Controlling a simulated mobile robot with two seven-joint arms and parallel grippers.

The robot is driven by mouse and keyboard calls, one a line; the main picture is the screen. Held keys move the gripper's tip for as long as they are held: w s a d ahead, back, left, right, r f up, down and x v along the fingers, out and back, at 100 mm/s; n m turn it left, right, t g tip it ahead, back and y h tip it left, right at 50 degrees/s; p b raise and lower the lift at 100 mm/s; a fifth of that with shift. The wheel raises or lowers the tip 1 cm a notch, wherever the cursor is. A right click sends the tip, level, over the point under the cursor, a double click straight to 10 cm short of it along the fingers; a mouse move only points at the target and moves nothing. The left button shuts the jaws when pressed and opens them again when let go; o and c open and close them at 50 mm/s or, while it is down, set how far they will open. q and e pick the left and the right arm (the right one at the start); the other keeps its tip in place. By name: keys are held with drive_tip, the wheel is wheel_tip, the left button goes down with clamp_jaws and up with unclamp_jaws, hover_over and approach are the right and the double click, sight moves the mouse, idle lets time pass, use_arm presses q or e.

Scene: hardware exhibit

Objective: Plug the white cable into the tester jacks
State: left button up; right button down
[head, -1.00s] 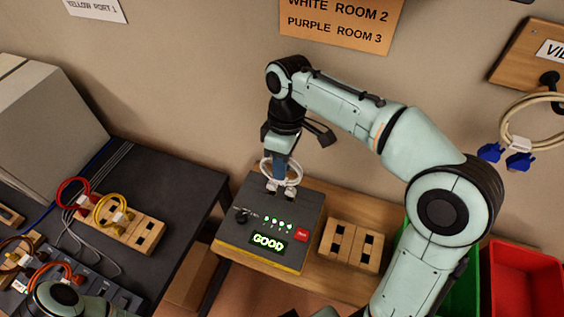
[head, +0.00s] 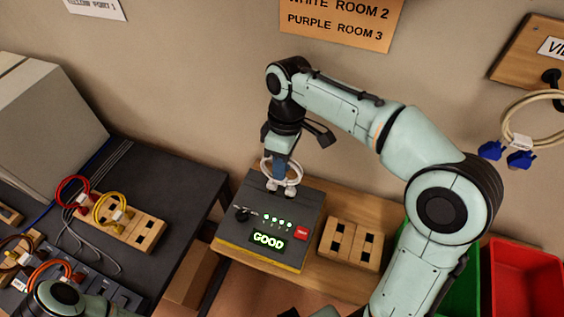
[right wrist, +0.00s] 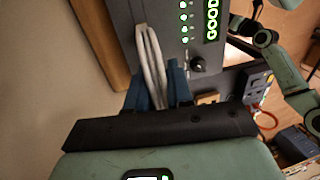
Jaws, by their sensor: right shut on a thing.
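The tester (head: 262,228) is a dark grey box with a lit green GOOD display, several lit green lights and a red button. The white cable (head: 268,172) is a small loop whose two white plugs (head: 282,190) sit at the jacks on the tester's rear top, with the jack openings hidden beneath them. My right gripper (head: 281,163) points down above them, shut on the white cable. In the right wrist view the cable (right wrist: 152,65) runs between the blue fingers up to the tester (right wrist: 165,25). Part of my left arm shows at the lower left, its gripper out of view.
A wooden socket block (head: 352,243) lies right of the tester, with a green bin (head: 467,285) and a red bin (head: 520,280) beyond. At left, a dark table (head: 165,195) holds red (head: 72,190) and yellow (head: 108,210) cables in wooden blocks. A beige cable hangs at right (head: 522,108).

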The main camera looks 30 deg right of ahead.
use_arm(q)
drive_tip(key=shift+s+f, duration=0.1)
drive_tip(key=shift+f, duration=0.05)
use_arm(e)
drive_tip(key=shift+f, duration=0.65)
idle(1.4)
drive_tip(key=shift+c, duration=1.4)
unclamp_jaws()
drive_tip(key=shift+r, duration=0.15)
